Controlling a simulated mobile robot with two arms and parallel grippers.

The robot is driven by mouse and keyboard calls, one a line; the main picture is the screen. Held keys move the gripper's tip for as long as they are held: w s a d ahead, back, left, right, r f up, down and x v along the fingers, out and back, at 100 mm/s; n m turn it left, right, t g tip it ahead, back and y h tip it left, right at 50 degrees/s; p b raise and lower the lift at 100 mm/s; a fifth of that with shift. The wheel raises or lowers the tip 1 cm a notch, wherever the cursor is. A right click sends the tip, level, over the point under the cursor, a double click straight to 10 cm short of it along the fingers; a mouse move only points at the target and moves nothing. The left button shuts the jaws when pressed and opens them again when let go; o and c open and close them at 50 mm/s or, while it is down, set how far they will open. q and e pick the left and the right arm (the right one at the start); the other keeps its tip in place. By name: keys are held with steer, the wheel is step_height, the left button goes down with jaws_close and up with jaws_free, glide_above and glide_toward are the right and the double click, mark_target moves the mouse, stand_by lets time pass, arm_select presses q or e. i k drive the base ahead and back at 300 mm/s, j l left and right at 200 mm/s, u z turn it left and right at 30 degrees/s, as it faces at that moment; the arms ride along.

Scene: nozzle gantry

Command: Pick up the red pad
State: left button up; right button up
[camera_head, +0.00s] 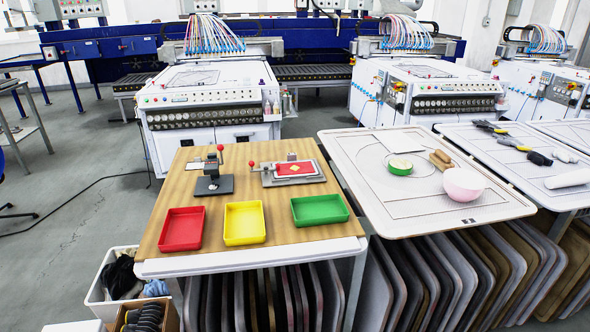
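A red pad (294,169) lies flat on a grey metal fixture (268,180) at the back right of the wooden-topped table (165,209). A small pale diamond shape shows in the middle of the pad. The fixture has a lever with a red knob at its left, and a small yellowish piece (291,156) sits behind the pad. Neither of my grippers shows in the head view.
A dark press with a red knob (213,178) stands left of the fixture. Red (182,229), yellow (244,223) and green (320,210) trays line the front. The right-hand table holds a pink bowl (463,184) and green-rimmed round container (400,166).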

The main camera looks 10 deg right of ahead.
mark_target(304, 167)
steer(key=i+l+u, duration=0.2)
steer(key=u, duration=0.15)
steer(key=i+l+u, duration=0.15)
steer(key=l+u, duration=0.15)
steer(key=i+l+u, duration=0.1)
steer(key=l+u, duration=0.6)
steer(key=l, duration=0.15)
